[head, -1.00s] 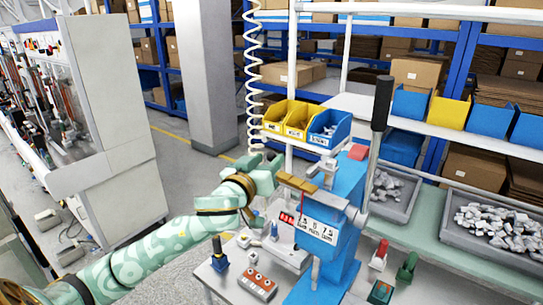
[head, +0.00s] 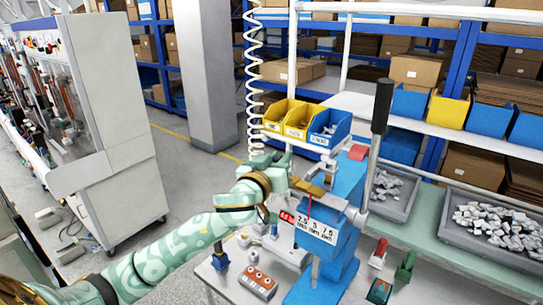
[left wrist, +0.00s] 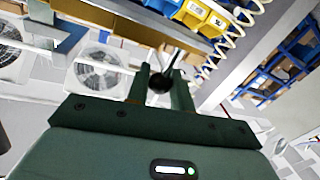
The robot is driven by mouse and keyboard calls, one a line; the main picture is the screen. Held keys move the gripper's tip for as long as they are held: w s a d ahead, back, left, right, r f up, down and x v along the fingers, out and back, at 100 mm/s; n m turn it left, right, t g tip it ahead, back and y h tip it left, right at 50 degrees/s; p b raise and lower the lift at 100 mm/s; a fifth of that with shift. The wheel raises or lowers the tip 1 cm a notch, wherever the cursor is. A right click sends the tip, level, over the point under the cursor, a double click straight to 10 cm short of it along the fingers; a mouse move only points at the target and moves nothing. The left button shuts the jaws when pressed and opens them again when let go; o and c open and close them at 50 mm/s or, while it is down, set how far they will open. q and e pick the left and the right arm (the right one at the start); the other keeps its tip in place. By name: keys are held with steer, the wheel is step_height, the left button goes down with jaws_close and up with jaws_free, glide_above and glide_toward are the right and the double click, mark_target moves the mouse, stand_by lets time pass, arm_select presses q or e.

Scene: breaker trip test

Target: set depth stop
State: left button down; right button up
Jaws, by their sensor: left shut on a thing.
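A blue press (head: 345,190) stands on the bench with a long black-gripped lever (head: 381,105). Its front has a white label (head: 317,230) marked 2.5, 5 and 7.5. A brass-coloured bar (head: 307,187) juts left from the press. My left gripper (head: 280,164) is beside the left end of this bar. In the left wrist view my left gripper (left wrist: 162,85) is shut on a dark round knob (left wrist: 159,83) between its fingers. In the head view the knob is hidden by the gripper. My right gripper is not in view.
A red-lit display (head: 287,217) sits left of the press. A box with red buttons (head: 258,282) and a blue-based fixture (head: 220,258) stand on the bench. Yellow and blue bins (head: 300,119) are behind. A coiled white hose (head: 254,75) hangs behind the gripper.

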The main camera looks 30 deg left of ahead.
arm_select(q)
steer(key=shift+d, duration=0.9)
steer(key=c, duration=1.3)
jaws_free()
steer(key=shift+a, duration=0.15)
steer(key=s+p, duration=0.1)
steer(key=s, duration=0.4)
steer(key=s+d+p, duration=0.1)
steer(key=s, duration=0.5)
steer(key=s+d+p, duration=0.1)
steer(key=s+p, duration=0.1)
steer(key=s, duration=0.3)
steer(key=shift+s+d, duration=0.1)
steer(key=shift+s, duration=0.1)
